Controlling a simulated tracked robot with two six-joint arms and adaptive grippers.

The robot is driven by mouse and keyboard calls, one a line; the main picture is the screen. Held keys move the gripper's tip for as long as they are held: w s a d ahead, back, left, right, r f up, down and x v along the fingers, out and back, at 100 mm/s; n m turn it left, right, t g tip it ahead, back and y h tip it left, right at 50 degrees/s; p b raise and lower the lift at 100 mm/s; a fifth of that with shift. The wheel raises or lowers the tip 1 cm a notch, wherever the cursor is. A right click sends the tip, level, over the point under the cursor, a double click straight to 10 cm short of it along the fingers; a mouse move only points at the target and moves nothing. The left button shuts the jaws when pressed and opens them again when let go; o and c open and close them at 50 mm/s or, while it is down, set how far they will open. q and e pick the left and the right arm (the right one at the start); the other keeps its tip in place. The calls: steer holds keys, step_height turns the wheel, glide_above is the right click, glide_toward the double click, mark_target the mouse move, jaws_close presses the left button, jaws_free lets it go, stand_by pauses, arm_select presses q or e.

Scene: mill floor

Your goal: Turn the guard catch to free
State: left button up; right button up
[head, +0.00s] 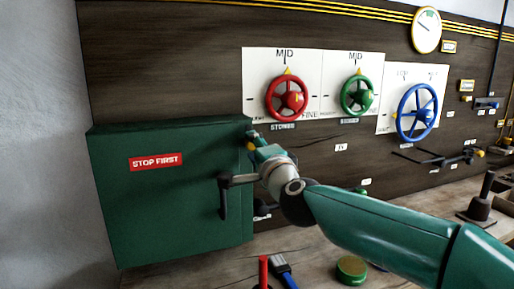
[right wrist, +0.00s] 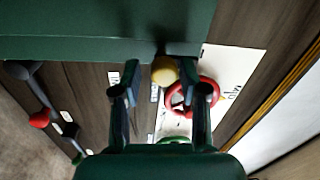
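The green guard box (head: 170,205) with a red "STOP FIRST" label (head: 156,161) stands at the left in the head view. My right gripper (head: 252,138) is at the box's upper right edge. In the right wrist view the right gripper (right wrist: 163,95) is open, its two dark fingers apart. A yellow ball knob (right wrist: 164,70), apparently the catch's, shows between the fingers, close to the box's edge (right wrist: 90,45). I cannot tell whether the fingers touch it. My left gripper is not in view.
A red handwheel (head: 272,97), a green handwheel (head: 347,97) and a blue handwheel (head: 401,126) are on the wall right of the box. Below on the bench are a red handle (head: 263,272), a blue brush (head: 285,272) and a round green tin (head: 352,268).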

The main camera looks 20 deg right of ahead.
steer(key=shift+o, duration=0.2)
steer(key=shift+a+r, duration=0.1)
steer(key=shift+s, duration=0.6)
steer(key=s+f, duration=0.1)
steer(key=s, duration=0.9)
steer(key=shift+s+d, duration=0.2)
steer(key=shift+s, duration=0.2)
